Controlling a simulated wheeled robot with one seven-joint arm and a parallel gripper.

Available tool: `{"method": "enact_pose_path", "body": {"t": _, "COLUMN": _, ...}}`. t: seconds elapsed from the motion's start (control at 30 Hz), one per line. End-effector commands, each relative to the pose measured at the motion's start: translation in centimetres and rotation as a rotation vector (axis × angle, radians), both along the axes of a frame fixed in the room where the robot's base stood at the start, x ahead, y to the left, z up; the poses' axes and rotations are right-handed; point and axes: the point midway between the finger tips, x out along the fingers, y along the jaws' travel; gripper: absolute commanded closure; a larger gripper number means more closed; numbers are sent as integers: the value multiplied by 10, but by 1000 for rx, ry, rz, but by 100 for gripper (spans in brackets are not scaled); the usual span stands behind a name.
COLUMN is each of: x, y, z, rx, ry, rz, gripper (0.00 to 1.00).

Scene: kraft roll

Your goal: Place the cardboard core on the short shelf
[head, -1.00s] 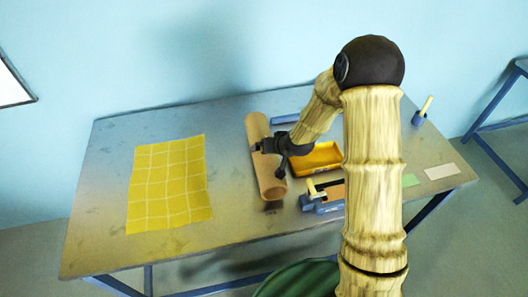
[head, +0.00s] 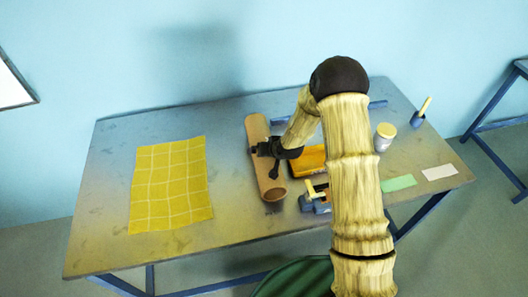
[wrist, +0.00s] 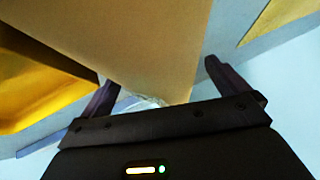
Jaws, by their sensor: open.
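The cardboard core (head: 257,130) is a tan tube lying lengthwise on the worktable, right of the yellow gridded mat. Its near open end faces me. My gripper (head: 264,162) is at the core's middle from the right, with dark fingers over it. In the wrist view the core (wrist: 150,40) fills the space between the two spread fingers of my gripper (wrist: 158,78). The gripper is open, with a finger on each side of the core; I cannot tell whether they touch it. I cannot make out a short shelf for certain.
An orange tray (head: 307,160) and a blue tool with a yellow part (head: 314,199) lie right of the core, partly behind my arm. A lidded jar (head: 383,138), a blue cup (head: 417,119) and green (head: 398,183) and white (head: 439,172) cards are farther right. The gridded mat (head: 168,185) lies left.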

Motion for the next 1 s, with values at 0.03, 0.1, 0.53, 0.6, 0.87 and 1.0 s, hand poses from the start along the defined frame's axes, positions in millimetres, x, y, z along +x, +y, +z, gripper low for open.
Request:
{"method": "enact_pose_path", "body": {"t": 0.03, "x": 2, "y": 3, "z": -4, "rx": 0, "ry": 1, "rz": 2, "gripper": 0}}
{"method": "enact_pose_path", "body": {"t": 0.1, "x": 5, "y": 4, "z": -8, "rx": 0, "ry": 0, "rz": 1, "gripper": 0}}
{"method": "enact_pose_path", "body": {"t": 0.53, "x": 6, "y": 4, "z": -9, "rx": 0, "ry": 0, "rz": 0, "gripper": 0}}
{"method": "enact_pose_path", "body": {"t": 0.6, "x": 6, "y": 4, "z": -9, "rx": 0, "ry": -1, "rz": 0, "gripper": 0}}
{"method": "enact_pose_path", "body": {"t": 0.87, "x": 6, "y": 4, "z": -9, "rx": 0, "ry": 0, "rz": 0, "gripper": 37}}
{"method": "enact_pose_path", "body": {"t": 1.0, "x": 7, "y": 5, "z": -8, "rx": 1, "ry": -3, "rz": 0, "gripper": 63}}
